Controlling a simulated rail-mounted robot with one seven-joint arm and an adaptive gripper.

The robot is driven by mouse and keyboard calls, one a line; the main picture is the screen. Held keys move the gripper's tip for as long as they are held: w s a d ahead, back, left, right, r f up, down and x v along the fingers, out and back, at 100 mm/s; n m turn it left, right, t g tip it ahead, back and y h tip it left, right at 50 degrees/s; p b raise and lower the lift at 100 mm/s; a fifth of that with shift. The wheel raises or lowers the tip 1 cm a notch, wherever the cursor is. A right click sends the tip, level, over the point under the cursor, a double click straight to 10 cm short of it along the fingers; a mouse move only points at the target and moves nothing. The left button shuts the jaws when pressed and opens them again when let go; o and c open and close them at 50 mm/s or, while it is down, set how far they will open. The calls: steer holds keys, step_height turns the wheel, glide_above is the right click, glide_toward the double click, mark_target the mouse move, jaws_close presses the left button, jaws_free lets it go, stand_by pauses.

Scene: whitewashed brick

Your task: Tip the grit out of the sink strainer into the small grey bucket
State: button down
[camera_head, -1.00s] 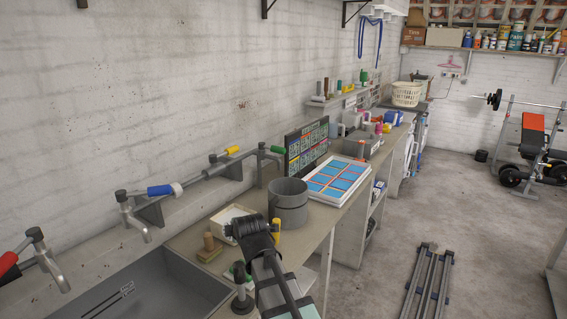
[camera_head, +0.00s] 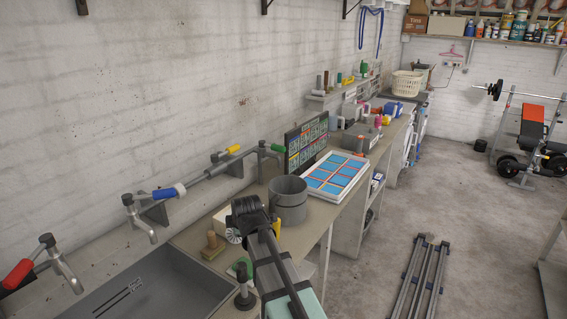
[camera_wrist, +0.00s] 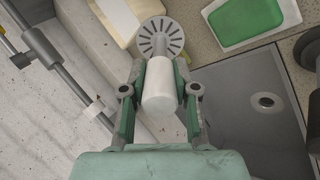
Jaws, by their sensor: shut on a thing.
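The small grey bucket (camera_head: 288,203) stands upright on the counter beyond the sink. My gripper (camera_wrist: 160,88) is shut on a pale cylindrical handle of the sink strainer (camera_wrist: 160,38), whose round slotted face shows in the wrist view. In the head view the strainer (camera_head: 234,236) is a small pale disc beside the dark end of my arm, left of and nearer than the bucket. The two look apart. My fingers are hidden in the head view. I cannot make out any grit. The bucket's inside is mostly hidden.
The grey sink (camera_head: 150,285) lies at the front left; its drain (camera_wrist: 265,102) shows in the wrist view. Taps (camera_head: 140,215) line the wall. A wooden block (camera_head: 212,248) and a green item (camera_wrist: 245,20) sit near the sink. A blue-squared tray (camera_head: 335,175) lies behind the bucket.

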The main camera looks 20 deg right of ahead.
steer(key=shift+w+r+g+p, duration=0.1)
steer(key=shift+r+g+p, duration=0.4)
steer(key=shift+p, duration=0.65)
steer(key=shift+r+g+p, duration=0.2)
steer(key=shift+g+p, duration=0.4)
steer(key=shift+p, duration=0.3)
steer(key=shift+w+r+g, duration=0.1)
steer(key=shift+w+g, duration=0.1)
steer(key=shift+g, duration=0.2)
steer(key=r+g, duration=0.1)
steer(key=g, duration=0.1)
steer(key=shift+w+r+g, duration=0.1)
steer(key=shift+g, duration=0.3)
steer(key=shift+s+r+g, duration=0.2)
steer(key=shift+r+g, duration=0.1)
steer(key=shift+g, duration=0.5)
steer(key=shift+s, duration=0.2)
